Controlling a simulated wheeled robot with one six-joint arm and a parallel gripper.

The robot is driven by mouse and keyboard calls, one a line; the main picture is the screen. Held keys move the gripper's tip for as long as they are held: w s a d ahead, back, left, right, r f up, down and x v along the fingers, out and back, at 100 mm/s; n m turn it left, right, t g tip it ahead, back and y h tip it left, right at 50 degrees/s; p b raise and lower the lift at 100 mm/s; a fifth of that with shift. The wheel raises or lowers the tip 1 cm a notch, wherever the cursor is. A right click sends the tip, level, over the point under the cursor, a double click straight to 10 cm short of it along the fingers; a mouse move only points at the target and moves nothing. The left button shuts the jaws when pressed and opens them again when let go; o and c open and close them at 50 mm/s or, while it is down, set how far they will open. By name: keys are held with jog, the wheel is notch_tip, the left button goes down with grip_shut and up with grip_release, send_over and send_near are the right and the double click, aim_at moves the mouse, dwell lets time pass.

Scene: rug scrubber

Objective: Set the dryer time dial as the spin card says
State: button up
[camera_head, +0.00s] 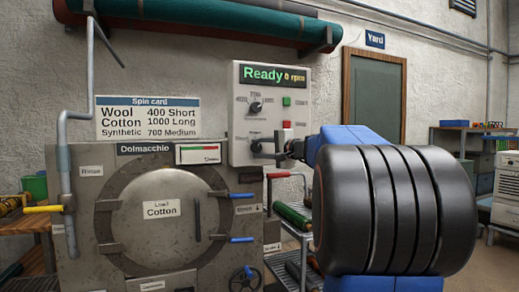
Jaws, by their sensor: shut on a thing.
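The white control panel (240,82) stands upright beside the washer, its display (270,75) reading "Ready 0 rpm". An upper dial (256,107) has small labels around it, too small to read surely. My gripper (278,151) is shut at the lower dial (257,147), seemingly on its knob; the dial's labels and pointing are hard to make out. The spin card (148,117) on the wall reads Wool 400 Short, Cotton 1000 Long, Synthetic 700 Medium. The load label (161,208) on the round door says Cotton.
My large dark arm link fills the right middle. A green button (287,101) and a red button (287,124) sit right of the dials. A red-handled lever (278,175) and blue-handled valves (242,196) lie below. A metal pipe (67,150) rises at left.

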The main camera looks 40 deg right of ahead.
jog(key=m+t, duration=0.1)
jog(key=m, duration=0.2)
jog(key=m+t, duration=0.1)
jog(key=m, duration=0.2)
jog(key=shift+f+m+t, duration=0.2)
jog(key=shift+m+t, duration=0.1)
jog(key=shift+m, duration=0.1)
jog(key=shift+m+h, duration=0.3)
jog(key=shift+h, duration=0.1)
jog(key=o, duration=1)
jog(key=s+f, duration=0.1)
jog(key=s, duration=0.4)
jog(key=s+f, duration=0.1)
jog(key=s, duration=0.5)
jog(key=s+d+f, duration=0.1)
jog(key=s, duration=0.5)
jog(key=shift+f, duration=0.2)
